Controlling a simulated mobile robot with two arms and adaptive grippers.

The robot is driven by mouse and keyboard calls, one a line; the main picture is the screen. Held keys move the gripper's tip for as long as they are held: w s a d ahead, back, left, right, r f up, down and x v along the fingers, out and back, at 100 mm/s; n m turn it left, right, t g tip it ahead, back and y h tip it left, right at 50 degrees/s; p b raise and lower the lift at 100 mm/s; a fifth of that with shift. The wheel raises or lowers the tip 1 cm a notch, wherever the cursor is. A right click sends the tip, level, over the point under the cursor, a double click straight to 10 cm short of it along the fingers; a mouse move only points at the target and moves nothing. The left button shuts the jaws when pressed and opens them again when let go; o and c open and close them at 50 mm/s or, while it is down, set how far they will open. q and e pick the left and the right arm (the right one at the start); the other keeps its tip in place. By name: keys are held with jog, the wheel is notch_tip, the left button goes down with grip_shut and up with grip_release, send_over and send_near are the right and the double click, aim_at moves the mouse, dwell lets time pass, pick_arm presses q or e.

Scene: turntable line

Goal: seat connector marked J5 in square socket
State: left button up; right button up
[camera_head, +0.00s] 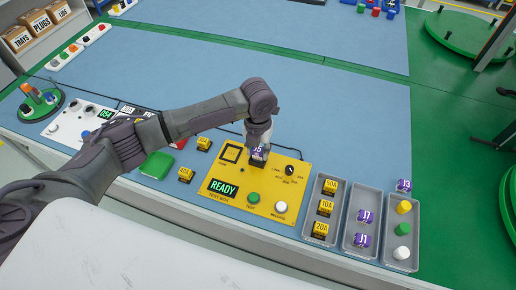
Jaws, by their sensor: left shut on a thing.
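The purple connector marked J5 (259,152) is in my left gripper (258,143), which is shut on it. It is over the upper edge of the yellow test box (217,170). A dark part shows just below J5; I cannot tell whether J5 touches it. A black square outline (231,152) lies on the box, left of J5. I cannot tell whether this is the square socket. My right gripper is not in view.
The box has a READY display (223,188), a green button (253,198), a white button (281,207) and a black knob (290,170). Grey trays right of it hold yellow blocks (326,207), purple connectors J7 (365,216) and J1 (362,240), and coloured caps (403,207).

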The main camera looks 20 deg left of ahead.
pick_arm(q)
jog(key=shift+f, duration=0.65)
jog(key=o, duration=0.9)
jog(key=shift+o, duration=0.2)
notch_tip(320, 180, up, 12)
